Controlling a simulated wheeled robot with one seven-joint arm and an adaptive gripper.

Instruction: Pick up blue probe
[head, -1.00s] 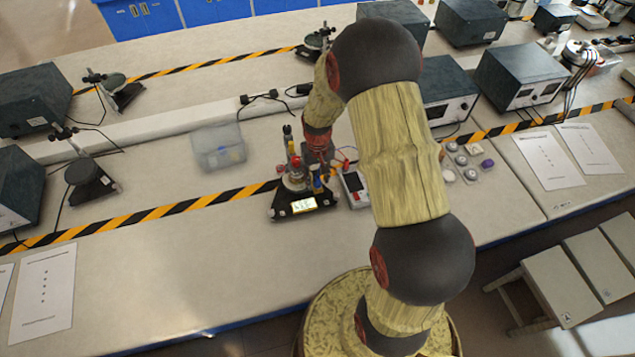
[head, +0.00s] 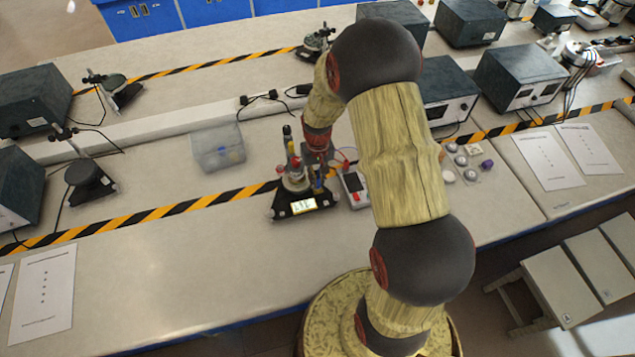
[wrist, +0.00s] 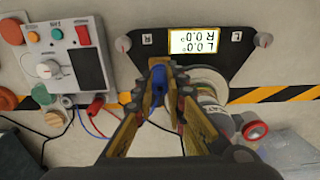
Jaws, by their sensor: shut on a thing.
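The blue probe (wrist: 183,88) is a small blue piece between the finger pads in the wrist view. My gripper (wrist: 172,88) is shut on it. The gripper is beside the round white column of an instrument on a black base (wrist: 150,40) with a lit display. In the head view the black base (head: 285,207) stands on the bench. A small blue piece (head: 318,186) shows beside its column, just under my gripper (head: 318,172). My arm and the fingers hide part of the probe, and I cannot tell whether it still touches the instrument.
A grey control box (head: 354,186) with red and blue leads stands close to the right of the base. A clear plastic box (head: 215,158) is to the left. Small round pieces (head: 450,174) lie right of my arm.

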